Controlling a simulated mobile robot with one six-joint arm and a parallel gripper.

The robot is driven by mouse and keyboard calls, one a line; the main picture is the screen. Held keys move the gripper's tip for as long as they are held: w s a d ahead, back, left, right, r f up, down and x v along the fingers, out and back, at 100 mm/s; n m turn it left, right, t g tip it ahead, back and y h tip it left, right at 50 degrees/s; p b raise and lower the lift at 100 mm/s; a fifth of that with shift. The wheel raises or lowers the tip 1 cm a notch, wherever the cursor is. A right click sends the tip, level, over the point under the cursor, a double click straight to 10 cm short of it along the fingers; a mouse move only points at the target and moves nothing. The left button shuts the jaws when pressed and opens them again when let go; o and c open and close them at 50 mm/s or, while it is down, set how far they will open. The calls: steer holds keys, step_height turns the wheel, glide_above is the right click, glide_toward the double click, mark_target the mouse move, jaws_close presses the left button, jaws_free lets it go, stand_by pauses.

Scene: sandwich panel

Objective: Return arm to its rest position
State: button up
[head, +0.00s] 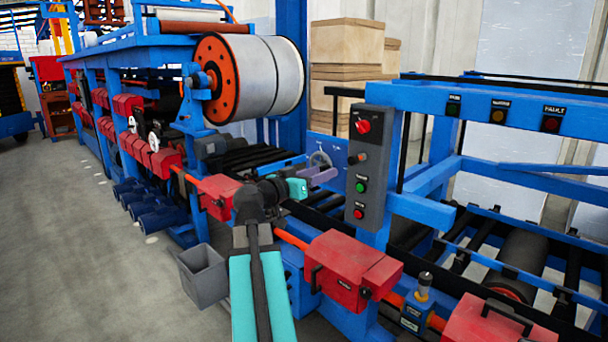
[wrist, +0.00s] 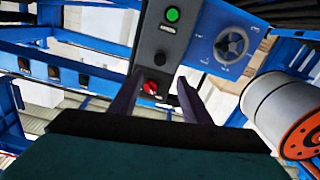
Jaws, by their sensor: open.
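My teal and black arm (head: 262,290) reaches forward in the head view. My gripper (head: 325,172), with purple fingers, is left of the grey control panel (head: 376,140). In the wrist view my gripper (wrist: 158,95) has its fingers apart, with nothing held between them. The control panel (wrist: 148,70) shows upside down behind them. A red knob (wrist: 150,88) appears between the fingers, and a green button (wrist: 173,14) is above it in that picture. In the head view the panel bears a red knob (head: 363,126), a green button (head: 361,187) and a red button (head: 358,213).
A handwheel (head: 320,160) is just behind my gripper. A large roll (head: 265,77) hangs at upper left. Red housings (head: 352,268) and a grey bin (head: 203,274) stand near my arm. A blue frame (head: 480,105) extends right. Open floor (head: 70,250) lies left.

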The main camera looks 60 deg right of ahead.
steer(key=w+a+f+n+t+y, duration=0.1)
steer(key=w+a+f+n+t, duration=0.3)
steer(key=w+f, duration=0.6)
steer(key=w+a+f+n+t+y, duration=0.1)
steer(key=w+a+f+n, duration=0.1)
steer(key=w+a+f, duration=0.65)
steer(key=w+a+f+n+t+y, duration=0.1)
steer(key=w+a+f, duration=0.25)
steer(key=f, duration=0.55)
steer(key=w+a+f+n+y, duration=0.1)
steer(key=w+a+f+n, duration=0.1)
steer(key=a+f, duration=0.5)
steer(key=w+a+f+n+t+y, duration=0.1)
steer(key=w+a+f+y, duration=0.15)
steer(key=f, duration=0.75)
steer(key=s+a+f+n+g+y, duration=0.15)
steer(key=s+a+f, duration=0.35)
steer(key=a+f, duration=0.6)
steer(key=s+a+f+n+g+y, duration=0.1)
steer(key=s+a+f+n+y, duration=0.3)
steer(key=a+f, duration=0.75)
steer(key=s+a+f+n+g+y, duration=0.2)
steer(key=s+a+f, duration=0.3)
steer(key=s+a, duration=0.3)
steer(key=s+a+f+n+g+y, duration=0.2)
steer(key=s+a+f, duration=0.3)
steer(key=s+a, duration=0.3)
steer(key=shift+s+a+f+n+g+y, duration=0.2)
steer(key=shift+s+a+n+g+y, duration=0.3)
steer(key=shift+s, duration=0.7)
